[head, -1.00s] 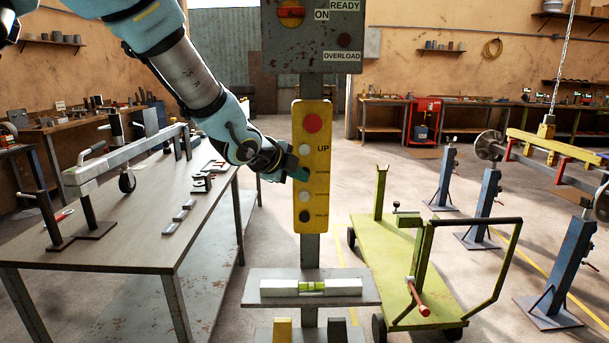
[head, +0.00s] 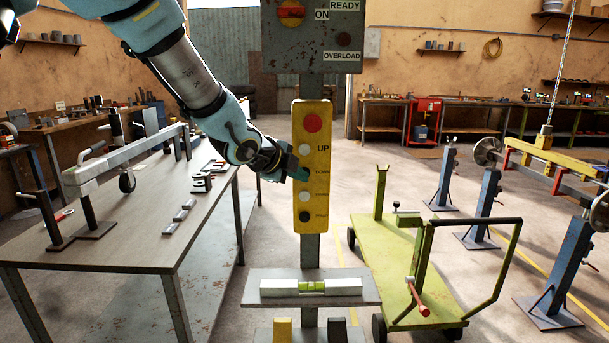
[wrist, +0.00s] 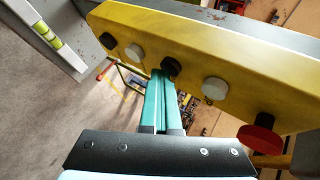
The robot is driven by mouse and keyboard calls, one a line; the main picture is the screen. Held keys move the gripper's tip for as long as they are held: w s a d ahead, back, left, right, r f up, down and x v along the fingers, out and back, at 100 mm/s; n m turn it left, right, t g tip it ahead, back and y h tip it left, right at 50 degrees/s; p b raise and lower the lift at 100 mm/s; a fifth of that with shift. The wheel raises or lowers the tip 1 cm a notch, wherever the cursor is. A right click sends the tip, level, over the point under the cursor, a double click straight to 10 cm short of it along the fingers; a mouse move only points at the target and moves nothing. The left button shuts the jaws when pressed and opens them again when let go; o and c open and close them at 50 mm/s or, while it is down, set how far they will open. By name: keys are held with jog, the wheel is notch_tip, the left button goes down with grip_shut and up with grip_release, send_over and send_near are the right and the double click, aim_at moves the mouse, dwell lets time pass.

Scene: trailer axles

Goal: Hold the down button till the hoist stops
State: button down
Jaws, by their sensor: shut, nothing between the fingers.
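The yellow button panel (head: 313,222) stands upright on a post, with a red button (head: 313,123), a white button beside UP (head: 306,149), and lower white and black buttons. My gripper (head: 301,174) is shut and empty, its tips at the DOWN row and hiding that button in the head view. In the wrist view the green fingers (wrist: 162,76) end at the black down button (wrist: 171,67) and appear to touch it. The hoist's yellow beam (head: 557,157) hangs from a chain (head: 556,85) at the right, with the axle (head: 520,164) below it.
Blue stands (head: 486,205) are near the hanging axle. A green trolley (head: 385,262) stands right of the post. A workbench (head: 120,250) fills the left. A status box (head: 290,50) reads ON, READY, OVERLOAD. A level (head: 345,287) lies on the shelf below the panel.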

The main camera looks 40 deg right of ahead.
jog(key=shift+s, duration=0.1)
jog(key=shift+s+a+b, duration=0.45)
jog(key=shift+s+a, duration=0.05)
jog(key=shift+s, duration=0.05)
jog(key=s+a+b, duration=0.1)
jog(key=s, duration=0.1)
jog(key=s+a+b, duration=0.1)
jog(key=s+a, duration=0.1)
jog(key=shift+a, duration=0.1)
dwell(0.3)
jog(key=shift+w, duration=0.15)
dwell(0.8)
